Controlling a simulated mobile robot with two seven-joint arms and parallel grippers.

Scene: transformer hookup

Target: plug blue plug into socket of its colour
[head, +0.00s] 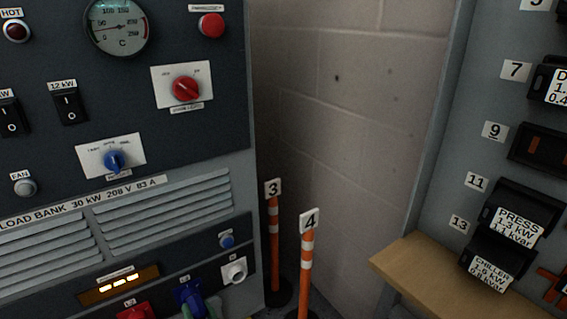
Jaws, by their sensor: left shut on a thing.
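A blue connector (189,293) shows low on the load bank's front panel, between a red connector and a grey-white one. I cannot separate the blue plug from the blue socket here, nor tell whether the plug is seated. My left gripper (198,311) shows only as a small greenish part at the bottom edge, just below the blue connector. It is shut on the blue plug; most of it is cut off by the frame. My right gripper is not in view.
The load bank (190,170) fills the left side. A red connector (136,312) and a grey-white one (235,271) flank the blue one. Orange posts 3 (274,240) and 4 (306,265) stand right of it. A wooden ledge (425,275) and breaker panel (480,120) are at right.

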